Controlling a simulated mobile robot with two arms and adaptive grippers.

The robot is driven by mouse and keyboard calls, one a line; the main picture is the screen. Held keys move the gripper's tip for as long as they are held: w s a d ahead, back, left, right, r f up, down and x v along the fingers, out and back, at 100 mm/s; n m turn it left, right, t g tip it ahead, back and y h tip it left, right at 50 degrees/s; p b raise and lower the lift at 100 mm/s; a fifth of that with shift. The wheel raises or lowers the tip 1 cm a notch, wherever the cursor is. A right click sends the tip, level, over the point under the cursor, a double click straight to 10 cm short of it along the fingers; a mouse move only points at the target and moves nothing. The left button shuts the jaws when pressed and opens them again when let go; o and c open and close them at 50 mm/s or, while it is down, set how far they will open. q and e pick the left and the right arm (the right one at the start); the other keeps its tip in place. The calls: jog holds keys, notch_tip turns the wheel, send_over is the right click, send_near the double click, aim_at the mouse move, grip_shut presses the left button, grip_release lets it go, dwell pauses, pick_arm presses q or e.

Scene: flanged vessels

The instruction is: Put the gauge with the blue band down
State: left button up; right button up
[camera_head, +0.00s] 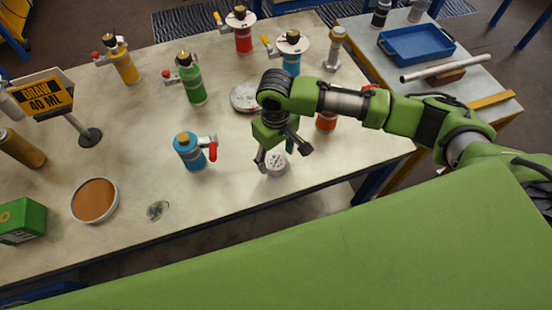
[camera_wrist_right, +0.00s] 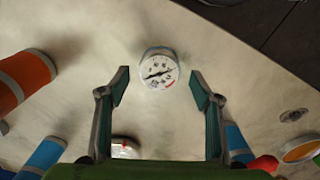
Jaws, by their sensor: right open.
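A small round gauge with a white dial (camera_head: 275,164) is face up at the front part of the table, beneath my right gripper (camera_head: 283,153). My left gripper is not in view.
A blue vessel with a red handle (camera_head: 188,151) stands left of the gripper. An orange vessel (camera_head: 326,121) stands to its right, and a round metallic disc (camera_head: 244,97) lies behind. Further vessels stand at the back. A brown-topped dish (camera_head: 95,200) and a sign (camera_head: 45,96) are at left.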

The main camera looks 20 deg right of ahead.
aim_at(276, 162)
notch_tip(276, 162, up, 11)
jog(key=b, duration=0.1)
jog(key=shift+f, duration=0.15)
dwell(1.6)
